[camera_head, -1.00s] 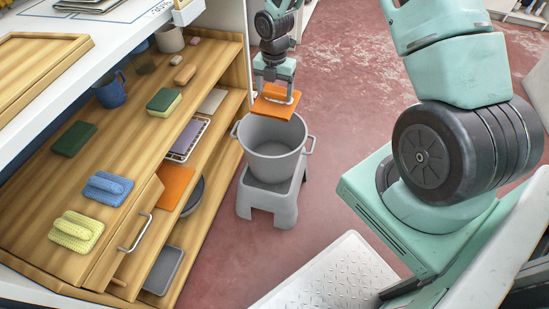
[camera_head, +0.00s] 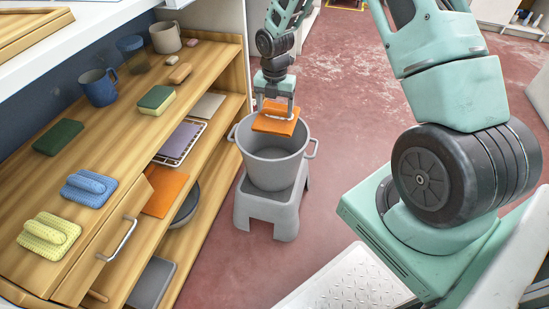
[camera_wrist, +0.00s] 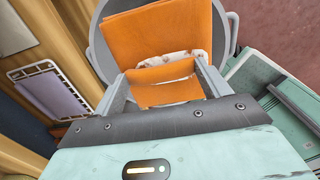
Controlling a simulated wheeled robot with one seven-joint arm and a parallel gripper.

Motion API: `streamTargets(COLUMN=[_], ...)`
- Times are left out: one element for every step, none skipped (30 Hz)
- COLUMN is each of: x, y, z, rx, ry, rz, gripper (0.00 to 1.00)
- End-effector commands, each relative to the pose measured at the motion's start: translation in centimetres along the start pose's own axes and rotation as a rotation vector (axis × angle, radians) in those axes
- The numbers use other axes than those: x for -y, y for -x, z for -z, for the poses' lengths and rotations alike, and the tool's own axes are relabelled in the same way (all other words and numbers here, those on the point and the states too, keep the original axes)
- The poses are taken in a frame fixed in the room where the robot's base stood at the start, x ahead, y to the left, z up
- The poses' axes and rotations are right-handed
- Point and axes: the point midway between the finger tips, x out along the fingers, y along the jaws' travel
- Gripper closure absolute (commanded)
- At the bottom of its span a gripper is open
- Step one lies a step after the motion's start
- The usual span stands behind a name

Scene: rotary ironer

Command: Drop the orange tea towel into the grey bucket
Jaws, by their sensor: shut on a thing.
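The folded orange tea towel (camera_head: 276,123) is held by my gripper (camera_head: 277,112) at the mouth of the grey bucket (camera_head: 272,172). In the wrist view the towel (camera_wrist: 158,35) spreads between and beyond the fingers of my gripper (camera_wrist: 165,75), which are shut on it. The grey bucket's rim also shows behind the towel in the wrist view (camera_wrist: 101,50). The bucket has two side handles and stands on a grey step stool (camera_head: 268,207). The towel hides part of the bucket's far rim; whether they touch I cannot tell.
A wooden shelf unit (camera_head: 215,75) stands left of the bucket, close to its left handle. On it are a blue mug (camera_head: 98,87), sponges and cloths. Another orange cloth (camera_head: 165,191) lies on the lower shelf. Red floor (camera_head: 360,110) is free behind the bucket.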

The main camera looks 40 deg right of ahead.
Motion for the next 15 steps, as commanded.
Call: streamTargets(x=[-0.01,-0.01,-0.01,-0.01,-0.01,-0.01,-0.01,-0.01,-0.01,-0.01,-0.01,-0.01,0.0,-0.01,-0.01], y=[0.06,0.09,0.1,0.11,0.11,0.11,0.11,0.11,0.11,0.11,0.11,0.1,0.1,0.12,0.22], z=[-0.01,-0.01,0.0,0.0,0.0,0.0,-0.01,-0.01,-0.01,-0.01,-0.01,-0.01,0.0,-0.01,-0.01], rx=[0.0,0.0,0.0,0.0,0.0,0.0,0.0,0.0,0.0,0.0,0.0,0.0,0.0,0.0,0.0], ry=[0.0,0.0,0.0,0.0,0.0,0.0,0.0,0.0,0.0,0.0,0.0,0.0,0.0,0.0,0.0], rz=[0.0,0.0,0.0,0.0,0.0,0.0,0.0,0.0,0.0,0.0,0.0,0.0,0.0,0.0,-0.001], gripper=[0.47,0.47,0.47,0.47,0.47,0.13,0.05,0.0,0.0,0.0,0.0,0.0,0.0,0.0,0.0])
